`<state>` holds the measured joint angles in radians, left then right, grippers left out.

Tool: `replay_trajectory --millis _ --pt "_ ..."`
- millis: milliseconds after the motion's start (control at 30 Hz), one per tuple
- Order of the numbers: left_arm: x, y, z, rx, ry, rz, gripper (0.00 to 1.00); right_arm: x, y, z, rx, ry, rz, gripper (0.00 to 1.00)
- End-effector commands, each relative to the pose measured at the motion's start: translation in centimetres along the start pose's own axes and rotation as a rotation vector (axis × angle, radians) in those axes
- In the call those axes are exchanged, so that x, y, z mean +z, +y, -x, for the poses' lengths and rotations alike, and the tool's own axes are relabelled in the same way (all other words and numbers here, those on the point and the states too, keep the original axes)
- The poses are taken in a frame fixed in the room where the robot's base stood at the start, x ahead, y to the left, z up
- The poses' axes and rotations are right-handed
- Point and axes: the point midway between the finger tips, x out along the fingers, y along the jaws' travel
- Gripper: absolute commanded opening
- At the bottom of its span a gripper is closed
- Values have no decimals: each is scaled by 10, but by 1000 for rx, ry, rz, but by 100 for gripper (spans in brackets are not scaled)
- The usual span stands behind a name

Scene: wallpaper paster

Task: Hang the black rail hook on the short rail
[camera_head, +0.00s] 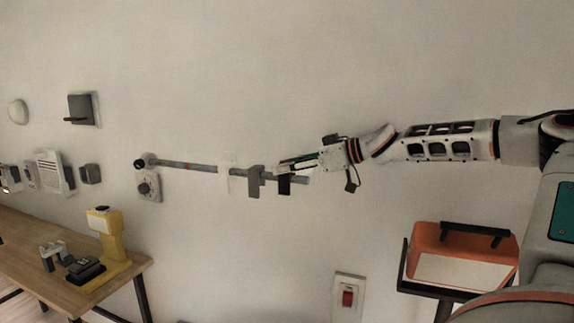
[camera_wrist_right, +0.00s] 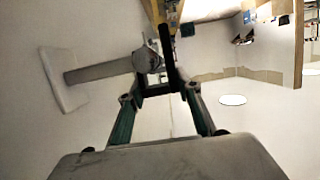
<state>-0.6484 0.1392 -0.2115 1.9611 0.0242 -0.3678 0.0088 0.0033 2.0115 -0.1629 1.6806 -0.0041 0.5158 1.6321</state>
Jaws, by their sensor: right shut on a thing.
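The black rail hook (camera_head: 284,186) is a small dark piece at the right part of a grey rail (camera_head: 190,166) on the wall. My right gripper (camera_head: 286,169) is shut on it, with the arm coming in from the right. In the right wrist view the black hook (camera_wrist_right: 167,48) stands up between the fingertips (camera_wrist_right: 160,92), close to the end of a grey bar (camera_wrist_right: 98,71) fixed to a white plate. I cannot tell whether the hook touches or sits over the rail. My left gripper is not in view.
A grey hook-like piece (camera_head: 254,181) hangs on the rail just left of the black hook, beside a pale plate (camera_head: 228,172). A wooden table (camera_head: 40,262) with a yellow device (camera_head: 112,240) stands lower left. An orange box (camera_head: 462,256) stands lower right, near a red wall switch (camera_head: 347,297).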

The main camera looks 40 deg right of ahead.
Motion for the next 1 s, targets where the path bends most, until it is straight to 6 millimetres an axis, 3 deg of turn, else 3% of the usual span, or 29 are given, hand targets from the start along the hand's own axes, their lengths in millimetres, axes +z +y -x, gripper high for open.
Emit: replay_trajectory --millis 900,933,1000 --pt "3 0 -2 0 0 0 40 20 0 -6 0 0 -1 21" --pt "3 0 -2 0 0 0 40 20 0 -6 1 0 -1 36" --pt "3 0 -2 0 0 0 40 20 0 -6 1 0 -1 53"
